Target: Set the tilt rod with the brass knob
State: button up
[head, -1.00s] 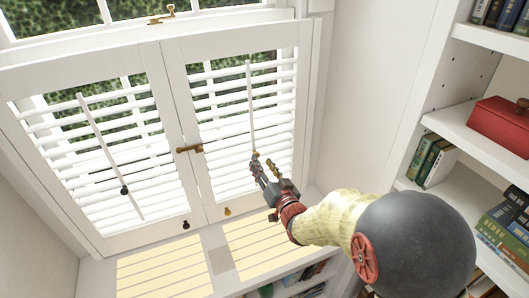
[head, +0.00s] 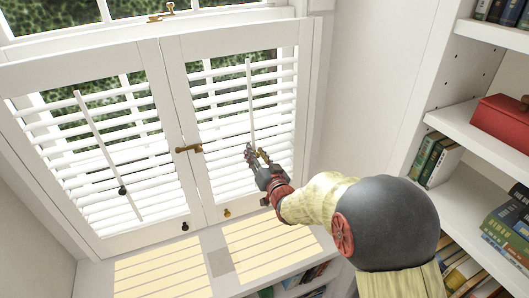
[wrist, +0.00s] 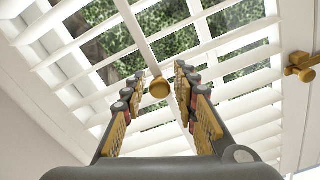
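The white tilt rod (head: 250,95) with the brass knob runs down the front of the right shutter panel's slats. How deep the knob sits between the fingers I cannot tell. In the head view the knob is hard to tell from the fingers. The slats stand open, with greenery showing between them.
The left panel has its own rod (head: 105,150) with a black knob (head: 122,190). A brass latch (head: 188,149) sits where the panels meet; it also shows in the wrist view (wrist: 302,66). Small black (head: 185,226) and brass (head: 227,213) pulls sit below. Bookshelves with a red box (head: 503,126) stand right.

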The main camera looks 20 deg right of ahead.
jog(key=c, duration=0.6)
grip_shut()
